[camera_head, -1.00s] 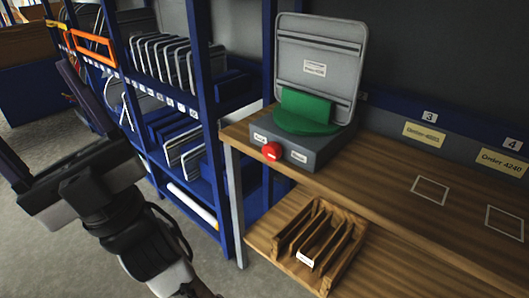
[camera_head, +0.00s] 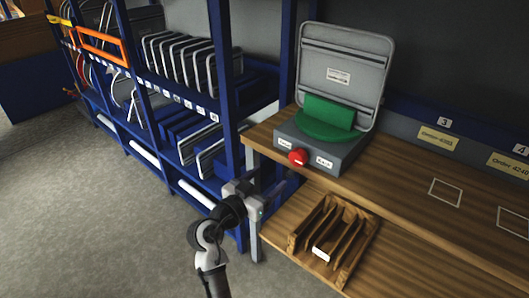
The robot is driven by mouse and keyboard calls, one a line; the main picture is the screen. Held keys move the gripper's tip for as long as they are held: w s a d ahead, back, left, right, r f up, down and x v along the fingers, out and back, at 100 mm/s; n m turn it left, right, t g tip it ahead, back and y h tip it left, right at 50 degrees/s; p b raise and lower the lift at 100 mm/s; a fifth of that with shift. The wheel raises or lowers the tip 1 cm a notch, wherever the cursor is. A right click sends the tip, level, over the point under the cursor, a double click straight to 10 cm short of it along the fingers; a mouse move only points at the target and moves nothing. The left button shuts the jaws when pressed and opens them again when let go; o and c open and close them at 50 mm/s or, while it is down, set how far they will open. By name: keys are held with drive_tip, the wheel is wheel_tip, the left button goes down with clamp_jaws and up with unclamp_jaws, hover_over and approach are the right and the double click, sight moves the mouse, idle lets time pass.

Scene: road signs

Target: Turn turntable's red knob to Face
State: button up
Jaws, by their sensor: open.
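The turntable is a grey box (camera_head: 345,160) on the wooden bench, with a green disc (camera_head: 322,133) and green holder (camera_head: 327,112) on top. A square grey sign panel (camera_head: 345,62) stands upright in the holder. The red knob (camera_head: 298,157) is on the box's front, between a left white label (camera_head: 285,144) and a right one (camera_head: 323,162). The labels are too small to read surely, and I cannot tell where the knob points. My gripper (camera_head: 274,191) is open and empty, below and left of the knob, apart from it.
A blue rack (camera_head: 228,90) with several signs stands to the left. A wooden slotted rack (camera_head: 335,240) sits on the lower shelf, right of my gripper. The bench top (camera_head: 400,175) right of the turntable is clear, with white outlined squares. Open floor lies at front left.

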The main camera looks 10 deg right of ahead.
sight(295, 158)
drive_tip(key=shift+g, duration=0.3)
drive_tip(key=p+x, duration=0.2)
drive_tip(key=x, duration=0.5)
drive_tip(key=p+x, duration=0.2)
drive_tip(key=x, duration=0.5)
drive_tip(key=shift+s+d, duration=0.25)
drive_tip(key=c, duration=0.9)
